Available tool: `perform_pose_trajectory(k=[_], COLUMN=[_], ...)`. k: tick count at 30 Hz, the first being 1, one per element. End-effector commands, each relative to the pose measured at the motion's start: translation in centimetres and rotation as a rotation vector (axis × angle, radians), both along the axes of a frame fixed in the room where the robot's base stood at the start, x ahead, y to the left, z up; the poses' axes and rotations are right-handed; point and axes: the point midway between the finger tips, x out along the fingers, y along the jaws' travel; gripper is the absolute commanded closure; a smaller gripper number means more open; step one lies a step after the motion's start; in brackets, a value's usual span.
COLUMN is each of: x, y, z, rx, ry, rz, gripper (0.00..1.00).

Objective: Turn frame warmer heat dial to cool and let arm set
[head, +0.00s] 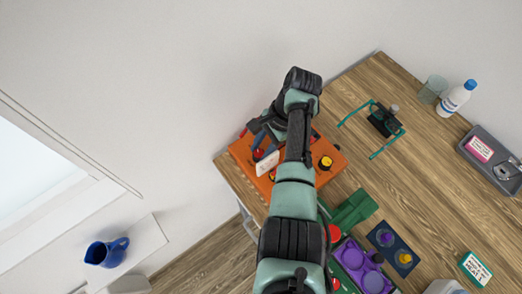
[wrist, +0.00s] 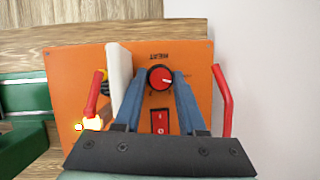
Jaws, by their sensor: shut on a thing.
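The frame warmer (head: 241,150) is an orange box at the table's left corner, partly hidden by my arm. In the wrist view its orange panel (wrist: 200,60) carries a round red heat dial (wrist: 161,79) under an upside-down HEAT label. A white mark on the dial points right in the picture. My gripper (wrist: 158,74) has its blue fingers on either side of the dial and is shut on it. Glasses with teal arms (head: 383,147) lie to the right on the table, with a black piece (head: 384,121) between the arms.
Red handles (wrist: 222,100) flank the panel, with a red rocker switch (wrist: 159,121) below the dial. A white plate (wrist: 118,80) stands close to the left finger. A glass (head: 432,89), a bottle (head: 456,99) and a grey tray (head: 486,137) stand farther right.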

Motion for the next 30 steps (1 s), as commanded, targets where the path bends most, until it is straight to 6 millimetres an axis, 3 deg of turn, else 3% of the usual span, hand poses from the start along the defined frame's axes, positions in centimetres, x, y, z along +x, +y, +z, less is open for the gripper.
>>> perform_pose_trajectory(k=[12,30], x=[0.24,0.24], y=[0.11,0.08], z=[-0.06,0.02], rx=[0.0,-0.002], ry=[-0.002,-0.004], rz=[0.267,0.337], gripper=[1.0,1.0])
